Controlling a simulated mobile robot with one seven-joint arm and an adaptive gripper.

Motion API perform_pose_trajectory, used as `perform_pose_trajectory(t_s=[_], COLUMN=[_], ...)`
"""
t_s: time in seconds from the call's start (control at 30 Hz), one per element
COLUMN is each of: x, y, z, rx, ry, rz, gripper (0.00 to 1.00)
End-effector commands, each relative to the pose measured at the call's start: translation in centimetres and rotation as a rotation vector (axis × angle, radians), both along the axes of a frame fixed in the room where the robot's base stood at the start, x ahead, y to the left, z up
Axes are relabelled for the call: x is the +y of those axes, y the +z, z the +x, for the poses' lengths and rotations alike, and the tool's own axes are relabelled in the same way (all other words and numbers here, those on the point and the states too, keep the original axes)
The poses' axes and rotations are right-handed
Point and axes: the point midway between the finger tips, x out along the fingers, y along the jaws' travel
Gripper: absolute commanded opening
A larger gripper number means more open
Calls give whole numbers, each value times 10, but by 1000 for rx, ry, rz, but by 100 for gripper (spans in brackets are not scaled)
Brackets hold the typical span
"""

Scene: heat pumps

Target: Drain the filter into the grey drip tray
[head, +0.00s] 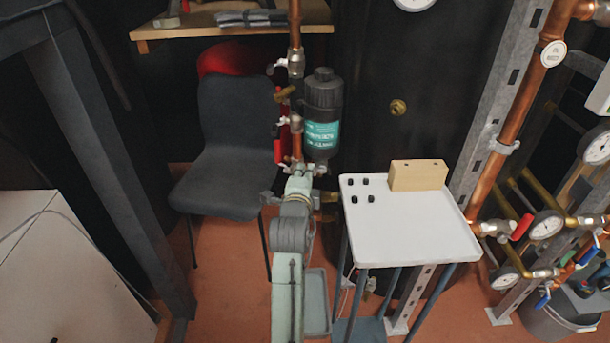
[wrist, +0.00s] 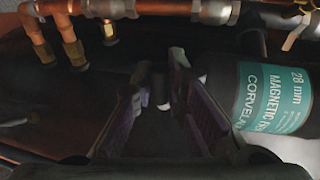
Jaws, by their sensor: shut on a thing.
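The filter (head: 323,112) is a dark canister with a black cap and a teal label, upright beside the copper pipe. Its teal label (wrist: 275,97) fills the right of the wrist view. My gripper (wrist: 162,78) is at the filter's lower end, its purplish fingers closed on a small pale fitting (wrist: 160,97). The view is too dark to tell which part of the filter or pipework this is. In the head view my arm hides most of the gripper. A grey tray (head: 317,303) lies low, just right of my arm; its inside is partly hidden.
A white tray table (head: 420,235) to the right holds several small black pieces (head: 363,190) and a tan block (head: 418,175). A dark chair (head: 235,140) stands behind on the left. Copper pipes and gauges (head: 545,225) line the right. Copper pipework crosses the wrist view's top.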

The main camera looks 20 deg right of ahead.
Motion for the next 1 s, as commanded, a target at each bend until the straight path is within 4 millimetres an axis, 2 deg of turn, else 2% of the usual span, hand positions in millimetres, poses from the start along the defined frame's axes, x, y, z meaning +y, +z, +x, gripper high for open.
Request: perform_pose_trajectory(t_s=[0.27, 0.3, 0.6, 1.0], x=[0, 0, 0, 0], y=[1, 1, 1, 0], z=[0, 0, 0, 0], rx=[-3, -2, -2, -1], ry=[1, 1, 1, 1], rz=[3, 3, 2, -4], gripper=[0, 14, 34, 34])
